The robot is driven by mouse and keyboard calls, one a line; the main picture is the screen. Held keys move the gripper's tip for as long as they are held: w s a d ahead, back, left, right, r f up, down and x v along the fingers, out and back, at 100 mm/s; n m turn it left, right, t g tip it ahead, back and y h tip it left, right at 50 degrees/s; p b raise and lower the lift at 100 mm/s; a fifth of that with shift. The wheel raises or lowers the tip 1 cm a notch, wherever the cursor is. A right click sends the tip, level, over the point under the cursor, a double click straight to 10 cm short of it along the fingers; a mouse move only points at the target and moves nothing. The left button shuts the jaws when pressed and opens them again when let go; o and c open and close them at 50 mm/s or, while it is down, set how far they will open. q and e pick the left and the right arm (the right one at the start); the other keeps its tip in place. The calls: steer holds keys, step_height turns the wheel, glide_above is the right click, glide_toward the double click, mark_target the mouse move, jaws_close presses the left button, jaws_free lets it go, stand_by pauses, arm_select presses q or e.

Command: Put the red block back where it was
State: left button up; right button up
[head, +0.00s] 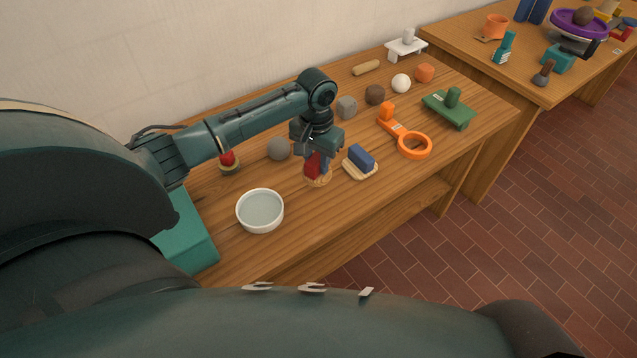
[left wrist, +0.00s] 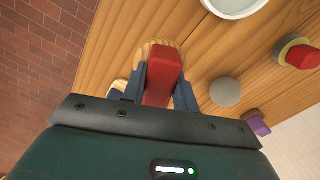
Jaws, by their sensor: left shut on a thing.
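My left gripper (head: 317,166) reaches down over the table and is shut on the red block (head: 312,168). In the left wrist view the red block (left wrist: 164,75) sits between the two dark fingers of the gripper (left wrist: 163,82). A small light-wood round plate (head: 318,182) is directly below the block. In the left wrist view part of the round plate (left wrist: 160,46) shows behind the block's far end. I cannot tell whether the block touches it. The gripper partly hides the block in the head view. My right gripper is not in view.
A blue block (head: 361,157) lies on a wooden tray (head: 360,174) close to the right. A white bowl (head: 260,211) is at the front left, a grey ball (head: 278,148) behind. An orange ring (head: 414,146) and green stand (head: 449,107) are further right.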

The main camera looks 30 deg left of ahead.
mark_target(317, 176)
arm_select(q)
steer(key=shift+f, duration=2.85)
steer(key=shift+f, duration=0.1)
steer(key=o, duration=0.9)
